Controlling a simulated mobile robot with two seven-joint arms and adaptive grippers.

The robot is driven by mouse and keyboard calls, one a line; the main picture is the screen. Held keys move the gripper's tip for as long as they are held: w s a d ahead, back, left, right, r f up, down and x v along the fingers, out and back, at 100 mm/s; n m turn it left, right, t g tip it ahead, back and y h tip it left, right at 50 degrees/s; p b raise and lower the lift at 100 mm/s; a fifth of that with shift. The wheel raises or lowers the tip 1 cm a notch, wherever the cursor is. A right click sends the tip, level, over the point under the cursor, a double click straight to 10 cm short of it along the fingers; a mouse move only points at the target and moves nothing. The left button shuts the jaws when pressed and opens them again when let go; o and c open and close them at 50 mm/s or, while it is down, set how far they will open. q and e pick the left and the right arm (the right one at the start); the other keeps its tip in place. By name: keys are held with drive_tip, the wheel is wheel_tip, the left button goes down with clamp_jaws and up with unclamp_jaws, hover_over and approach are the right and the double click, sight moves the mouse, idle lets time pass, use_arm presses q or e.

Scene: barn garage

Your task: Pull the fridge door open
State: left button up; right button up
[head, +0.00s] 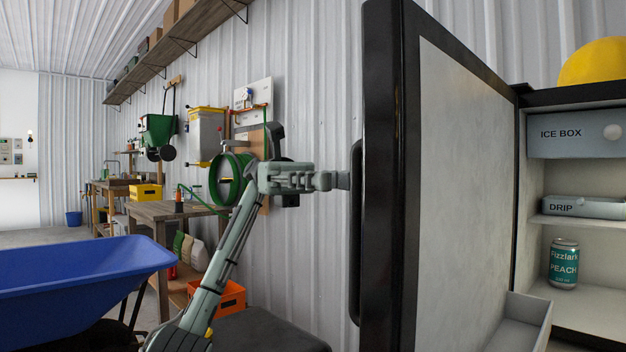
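The fridge stands at the right with its black-edged door (458,190) swung wide open, its pale inner face toward me. A black vertical bar handle (355,255) is on the door's outer side. My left gripper (342,180) reaches in from the left, with its fingertips at the upper part of the handle. I cannot tell whether the fingers close around the handle or only meet it. The open fridge shows an ICE BOX drawer (570,145), a DRIP tray (580,206) and a teal can (563,264) on a shelf. My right gripper is out of view.
A yellow dome-shaped object (597,62) sits on top of the fridge. A blue wheelbarrow tray (75,275) stands at the lower left. An orange crate (222,298) and a workbench (165,211) lie behind my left arm. A door bin (520,325) juts out low.

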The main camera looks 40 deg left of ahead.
use_arm(q)
drive_tip(key=shift+v, duration=2.65)
